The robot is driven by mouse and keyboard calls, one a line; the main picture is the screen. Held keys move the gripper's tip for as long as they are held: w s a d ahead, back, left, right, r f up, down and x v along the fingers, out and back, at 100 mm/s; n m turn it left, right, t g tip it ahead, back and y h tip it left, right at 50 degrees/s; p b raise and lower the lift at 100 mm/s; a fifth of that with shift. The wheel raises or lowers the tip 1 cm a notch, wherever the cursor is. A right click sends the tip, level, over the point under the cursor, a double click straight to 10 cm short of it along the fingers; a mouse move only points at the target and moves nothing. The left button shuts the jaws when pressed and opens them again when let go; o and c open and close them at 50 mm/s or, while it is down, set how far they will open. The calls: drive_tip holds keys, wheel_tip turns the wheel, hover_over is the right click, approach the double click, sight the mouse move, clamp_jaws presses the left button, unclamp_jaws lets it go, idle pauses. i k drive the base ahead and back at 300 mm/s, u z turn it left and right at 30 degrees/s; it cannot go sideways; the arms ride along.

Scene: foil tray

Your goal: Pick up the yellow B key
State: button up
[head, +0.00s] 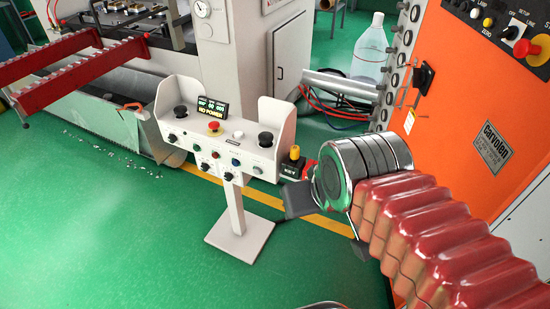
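A small yellow key (295,152) stands upright in a black and red holder (289,170) marked "KEY", at the right end of the white control panel. Any letter on the key is too small to read. My gripper (327,228) is at the end of my red ribbed arm, below and to the right of the key and apart from it in the picture. Its two dark jaws look spread, with only floor showing between them. The depth between gripper and key cannot be told. The lower part of the holder is close to the left jaw in the picture.
The white control panel (219,152) stands on a post, with knobs, buttons and a display reading "NO POWER". An orange cabinet (490,95) is close on the right. Red and blue cables and a clear bottle (371,45) are behind. Green floor (110,240) is clear at left front.

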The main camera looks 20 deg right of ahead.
sight(294, 150)
drive_tip(key=u, duration=0.35)
drive_tip(key=i, duration=1)
drive_tip(key=u, duration=0.05)
